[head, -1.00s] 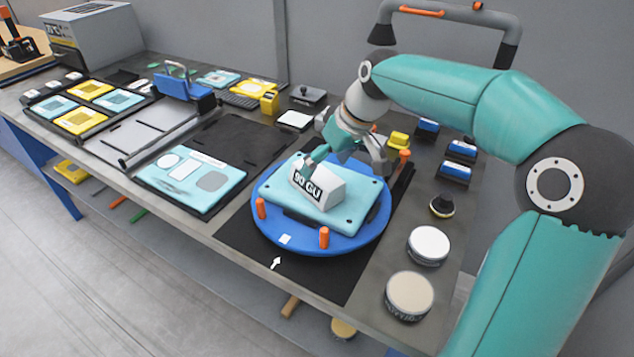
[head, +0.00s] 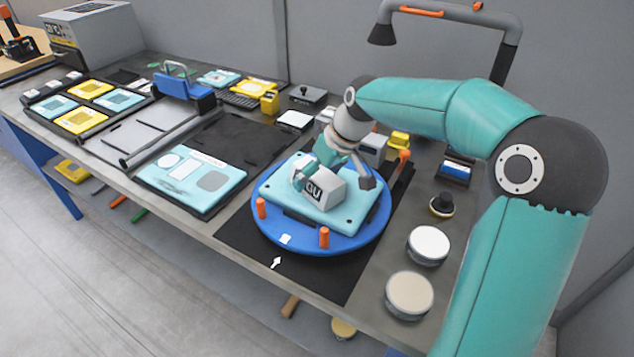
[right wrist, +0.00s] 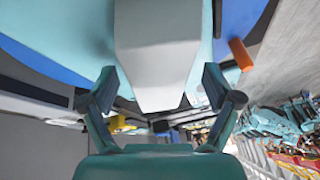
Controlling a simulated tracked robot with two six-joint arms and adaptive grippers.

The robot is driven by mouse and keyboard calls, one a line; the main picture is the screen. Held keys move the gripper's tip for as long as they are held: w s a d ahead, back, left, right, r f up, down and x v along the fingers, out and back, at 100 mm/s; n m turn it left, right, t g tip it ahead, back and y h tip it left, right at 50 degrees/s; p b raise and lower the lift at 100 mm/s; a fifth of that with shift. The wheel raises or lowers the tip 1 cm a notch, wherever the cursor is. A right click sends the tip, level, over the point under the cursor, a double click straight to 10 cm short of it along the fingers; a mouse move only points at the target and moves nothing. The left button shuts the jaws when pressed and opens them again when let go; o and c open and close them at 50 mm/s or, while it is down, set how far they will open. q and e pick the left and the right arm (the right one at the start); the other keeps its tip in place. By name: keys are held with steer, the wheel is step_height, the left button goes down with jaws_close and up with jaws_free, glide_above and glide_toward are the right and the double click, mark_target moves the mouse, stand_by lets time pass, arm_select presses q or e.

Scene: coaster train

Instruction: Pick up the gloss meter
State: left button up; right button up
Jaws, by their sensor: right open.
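The gloss meter (head: 325,191), a white-grey box with a "GU" display, sits on a teal plate (head: 350,216) on a round blue turntable (head: 290,246). My right gripper (head: 334,180) is open over it, one finger in front of part of the display and the other to its right. In the right wrist view, the gloss meter (right wrist: 157,50) lies between the spread fingers of my right gripper (right wrist: 160,90), with gaps at both sides. My left gripper is not in view.
Orange pegs (head: 323,237) stand on the turntable around the plate. Two round tins (head: 409,295) and a black knob (head: 441,204) are to the right. A teal panel (head: 190,182) lies to the left. A grey lamp arm (head: 505,60) rises behind.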

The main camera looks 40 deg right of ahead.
steer(key=shift+f, duration=0.15)
steer(key=c, duration=1.4)
steer(key=shift+c, duration=1.4)
